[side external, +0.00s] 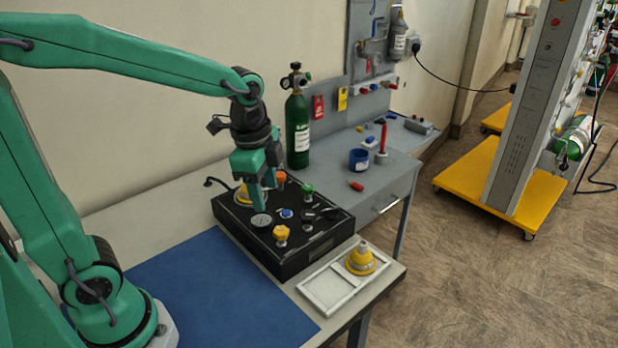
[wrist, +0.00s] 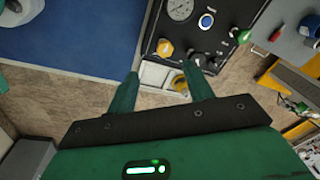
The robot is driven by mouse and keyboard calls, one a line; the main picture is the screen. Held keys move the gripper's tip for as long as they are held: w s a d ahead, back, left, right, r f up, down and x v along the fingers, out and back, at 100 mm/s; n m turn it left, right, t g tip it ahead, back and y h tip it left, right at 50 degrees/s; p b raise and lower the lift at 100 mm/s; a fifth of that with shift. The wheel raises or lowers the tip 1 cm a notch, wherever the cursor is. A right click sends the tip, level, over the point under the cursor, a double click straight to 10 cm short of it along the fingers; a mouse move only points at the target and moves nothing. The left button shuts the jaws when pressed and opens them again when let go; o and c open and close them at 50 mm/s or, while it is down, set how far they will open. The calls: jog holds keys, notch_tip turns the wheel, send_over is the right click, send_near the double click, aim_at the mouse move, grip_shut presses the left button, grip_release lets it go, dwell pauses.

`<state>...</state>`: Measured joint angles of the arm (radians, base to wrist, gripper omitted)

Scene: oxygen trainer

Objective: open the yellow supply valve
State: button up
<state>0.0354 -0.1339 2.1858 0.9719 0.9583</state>
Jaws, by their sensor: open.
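The yellow supply valve (side external: 281,234) is a small yellow knob on the front part of the black panel box (side external: 262,252). In the wrist view the yellow knob (wrist: 165,47) shows just beyond my fingertips, apart from them. My gripper (side external: 262,203) points down over the panel, close to the round gauge (side external: 261,220) and behind the knob in the side view. In the wrist view my gripper (wrist: 162,82) has its two fingers spread with nothing held between them. The knob's exact turn position cannot be told.
A blue button (side external: 286,213), a green knob (side external: 307,190) and an orange knob (side external: 281,178) stand close by on the panel. A green cylinder (side external: 298,130) stands behind. The blue mat (side external: 215,290) is clear.

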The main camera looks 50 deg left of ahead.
aim_at(280, 229)
jog(key=w+f+m, duration=0.1)
jog(key=w+f+m+g, duration=0.1)
jog(key=f+m, duration=0.1)
jog(key=shift+w+d+f+m, duration=0.2)
jog(key=shift+w+d+m, duration=0.1)
jog(key=shift+w, duration=0.1)
jog(key=shift+f, duration=3.95)
jog(key=c, duration=1)
